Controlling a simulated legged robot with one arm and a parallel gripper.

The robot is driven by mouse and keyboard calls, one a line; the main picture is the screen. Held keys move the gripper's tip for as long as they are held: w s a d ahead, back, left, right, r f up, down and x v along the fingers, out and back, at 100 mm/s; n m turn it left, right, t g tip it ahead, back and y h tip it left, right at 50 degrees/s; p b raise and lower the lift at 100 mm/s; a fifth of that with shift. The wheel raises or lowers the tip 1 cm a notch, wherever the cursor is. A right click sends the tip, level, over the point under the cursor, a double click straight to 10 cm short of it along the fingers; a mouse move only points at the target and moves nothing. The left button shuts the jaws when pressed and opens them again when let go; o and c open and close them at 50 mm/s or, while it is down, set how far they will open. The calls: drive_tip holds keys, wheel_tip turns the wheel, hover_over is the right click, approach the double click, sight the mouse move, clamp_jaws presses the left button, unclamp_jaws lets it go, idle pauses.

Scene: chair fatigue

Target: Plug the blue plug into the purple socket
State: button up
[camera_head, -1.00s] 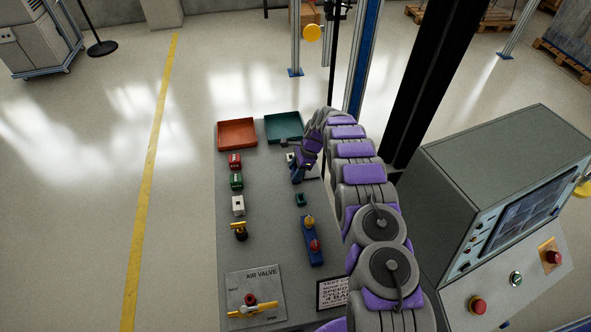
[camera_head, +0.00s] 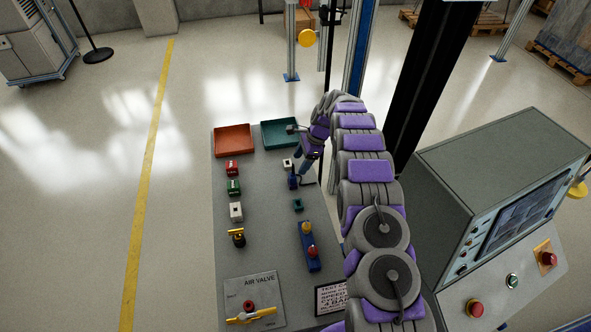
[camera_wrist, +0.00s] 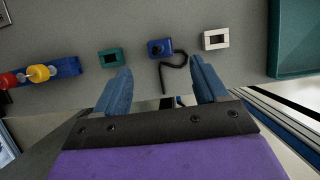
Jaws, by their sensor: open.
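A small blue block with a dark front, which looks like the blue plug (camera_wrist: 160,48), sits on the grey bench in the wrist view, with a black cable curling beside it. It also shows in the head view (camera_head: 293,182), just below my gripper (camera_head: 302,171). My gripper is open and empty in the wrist view (camera_wrist: 160,85), with the block beyond and between its blue fingertips, apart from them. A teal-framed socket (camera_wrist: 110,58) and a white-framed socket (camera_wrist: 217,40) flank the block. I cannot make out a purple socket; the purple in view is on my arm.
Red (camera_head: 232,168), green (camera_head: 234,187) and white (camera_head: 236,211) blocks line the bench's left side. An orange tray (camera_head: 232,139) and a teal tray (camera_head: 273,143) stand at the back. A blue button box (camera_head: 309,252) lies in front; a console (camera_head: 500,200) stands right.

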drive_tip(key=v, duration=0.8)
drive_tip(key=shift+r+p, duration=0.25)
drive_tip(key=shift+p, duration=0.1)
drive_tip(key=shift+w+d, duration=0.1)
drive_tip(key=s+d+r+n+h+b, duration=0.2)
drive_tip(key=s+r+n, duration=0.6)
drive_tip(key=s+r, duration=1.25)
drive_tip(key=s+d+f+n, duration=0.1)
drive_tip(key=s+d+n, duration=0.1)
drive_tip(key=s, duration=0.9)
drive_tip(key=s+d+f+n+h+b, duration=0.1)
drive_tip(key=s+d+n, duration=0.1)
drive_tip(key=s, duration=1)
drive_tip(key=s+d+f+n+g+h, duration=0.1)
drive_tip(key=s+f+n, duration=0.1)
drive_tip(key=s, duration=0.9)
drive_tip(key=shift+s+d+n+b, duration=0.3)
drive_tip(key=shift+d+n, duration=0.1)
drive_tip(key=shift+n, duration=0.5)
drive_tip(key=shift+c, duration=0.2)
